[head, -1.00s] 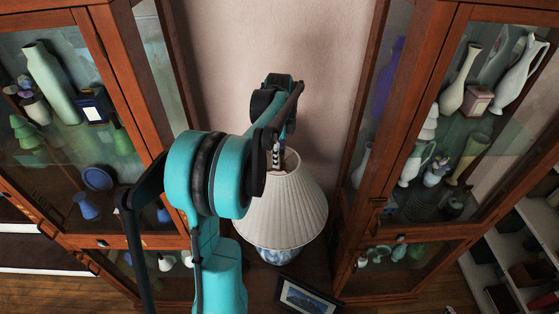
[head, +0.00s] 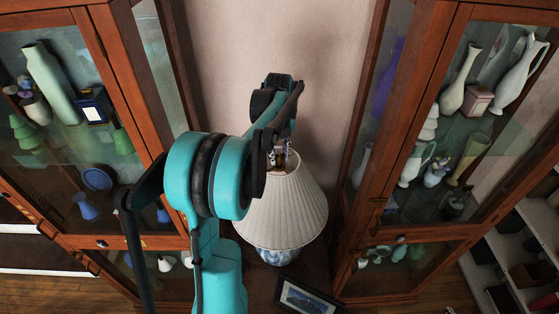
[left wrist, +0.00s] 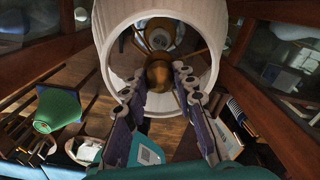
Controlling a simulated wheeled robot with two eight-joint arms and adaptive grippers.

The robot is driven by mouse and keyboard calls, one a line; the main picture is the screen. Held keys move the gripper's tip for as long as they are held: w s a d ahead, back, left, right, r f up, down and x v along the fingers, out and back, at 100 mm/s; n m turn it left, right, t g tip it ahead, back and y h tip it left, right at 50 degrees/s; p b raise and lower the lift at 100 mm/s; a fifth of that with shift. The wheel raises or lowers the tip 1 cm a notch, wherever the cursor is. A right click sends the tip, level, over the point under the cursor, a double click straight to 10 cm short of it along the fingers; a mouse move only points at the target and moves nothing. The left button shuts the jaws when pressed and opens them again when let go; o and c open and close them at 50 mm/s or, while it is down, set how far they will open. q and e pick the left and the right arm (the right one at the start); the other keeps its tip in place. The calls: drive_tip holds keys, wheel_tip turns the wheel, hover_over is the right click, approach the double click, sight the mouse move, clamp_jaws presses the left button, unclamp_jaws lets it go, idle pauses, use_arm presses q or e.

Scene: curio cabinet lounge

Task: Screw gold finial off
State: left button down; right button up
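The table lamp has a white pleated shade (head: 285,212) and a blue-and-white base (head: 276,256). It stands between two cabinets. The left wrist view looks down into the shade (left wrist: 205,22), where the gold finial (left wrist: 158,74) shows as a rounded knob at the centre of gold spokes. My left gripper (head: 279,158) is at the top opening of the shade. In the left wrist view my left gripper's fingers (left wrist: 158,82) are apart, one on each side of the finial, with visible gaps. The finial is not clear in the head view. My right gripper is not in view.
A wooden glass cabinet (head: 133,80) stands left and another (head: 358,95) right, both holding vases and ornaments. They leave a narrow gap around the lamp. A dark picture frame (head: 308,299) is in front of the lamp base. The wall is close behind.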

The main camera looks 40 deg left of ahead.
use_arm(q)
drive_tip(key=n, duration=0.6)
drive_tip(key=shift+n, duration=0.4)
drive_tip(key=n, duration=0.4)
drive_tip(key=shift+n, duration=0.4)
drive_tip(key=n, duration=1.8)
drive_tip(key=shift+r, duration=0.1)
drive_tip(key=c, duration=1.3)
unclamp_jaws()
drive_tip(key=shift+c, duration=0.2)
